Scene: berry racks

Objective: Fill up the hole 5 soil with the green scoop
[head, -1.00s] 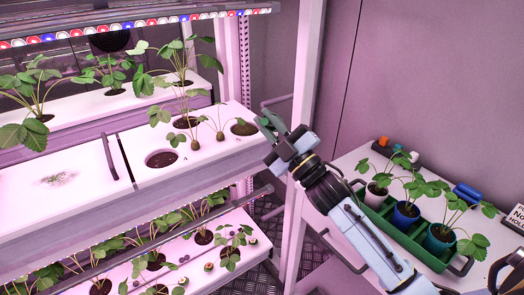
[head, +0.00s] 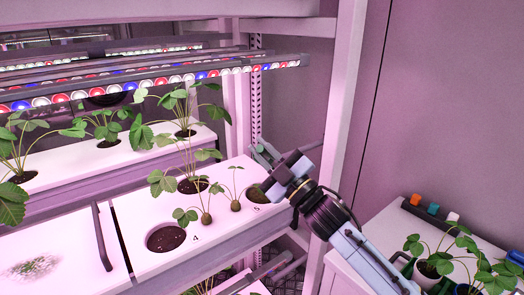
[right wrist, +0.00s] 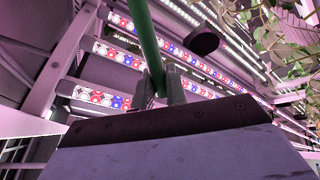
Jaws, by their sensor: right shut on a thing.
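My right gripper (head: 270,165) is at the right end of the upper white shelf tray, just above and beside hole 5 (head: 257,195). It is shut on the green scoop, whose handle (right wrist: 146,38) shows between the fingers in the right wrist view. The scoop's head is not clear in the head view. Hole 5 has brown-green soil in it and is partly covered by my gripper. How high its soil stands is hard to tell. My left gripper is not in view.
Hole 4 (head: 167,239) holds dark soil. Strawberry plants (head: 187,184) stand near the gripper. A light bar (head: 165,80) hangs above the tray. A rack post (head: 340,120) is on the right, with potted plants (head: 430,265) on a side table.

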